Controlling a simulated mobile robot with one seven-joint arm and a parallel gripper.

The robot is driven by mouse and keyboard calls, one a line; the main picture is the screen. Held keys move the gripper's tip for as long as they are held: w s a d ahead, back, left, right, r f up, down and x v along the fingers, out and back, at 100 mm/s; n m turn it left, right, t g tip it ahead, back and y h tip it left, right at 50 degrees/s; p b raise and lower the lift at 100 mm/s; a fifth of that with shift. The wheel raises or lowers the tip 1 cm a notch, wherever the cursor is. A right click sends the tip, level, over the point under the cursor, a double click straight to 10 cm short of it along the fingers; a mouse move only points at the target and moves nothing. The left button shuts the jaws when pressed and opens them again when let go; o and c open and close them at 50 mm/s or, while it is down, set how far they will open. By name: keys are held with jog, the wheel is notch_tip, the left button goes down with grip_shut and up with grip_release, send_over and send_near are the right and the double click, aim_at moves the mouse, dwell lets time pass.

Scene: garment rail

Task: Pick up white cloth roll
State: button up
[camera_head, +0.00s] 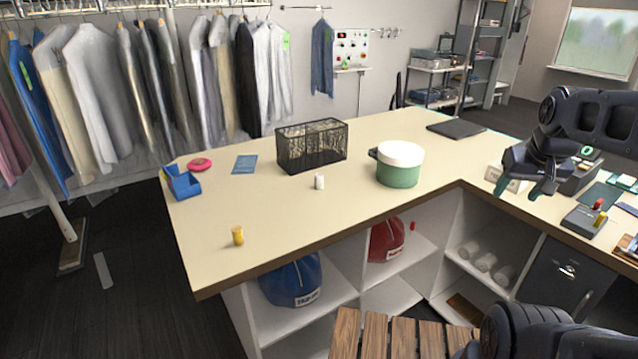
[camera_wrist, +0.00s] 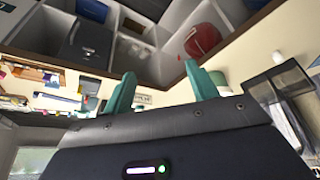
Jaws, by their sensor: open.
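Several white cloth rolls (camera_head: 486,262) lie side by side in an open shelf compartment under the counter, right of the inner corner. They also show small, near the top of the wrist view (camera_wrist: 137,48). My gripper (camera_head: 521,187) is above the counter at the right, apart from the rolls and higher than their shelf. In the wrist view its two teal fingers (camera_wrist: 162,88) stand apart with nothing between them. A small white cylinder (camera_head: 319,182) stands on the counter; I cannot tell what it is.
The counter (camera_head: 290,220) overhangs the shelves. A dark cabinet (camera_head: 560,272) is right of the rolls; blue (camera_head: 292,282) and red (camera_head: 387,242) bags sit in compartments to the left. A green pot with a white lid (camera_head: 399,165) and a wire basket (camera_head: 312,146) stand on top. A slatted wooden surface (camera_head: 390,335) is in front.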

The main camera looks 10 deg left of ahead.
jog(key=w+a+r+n+g, duration=0.1)
jog(key=w+a+r+n, duration=0.2)
jog(key=w, duration=0.4)
jog(key=w+a+r+n, duration=0.2)
jog(key=w+a, duration=0.3)
jog(key=w, duration=0.3)
jog(key=n+g, duration=0.4)
jog(key=n, duration=1)
send_over(320, 175)
jog(key=f, duration=2.1)
jog(key=shift+s+f, duration=0.1)
jog(key=shift+s, duration=0.1)
jog(key=shift+a+f, duration=0.1)
jog(key=shift+f, duration=0.4)
jog(key=f, duration=1)
jog(key=shift+w, duration=0.25)
jog(key=shift+c, duration=0.2)
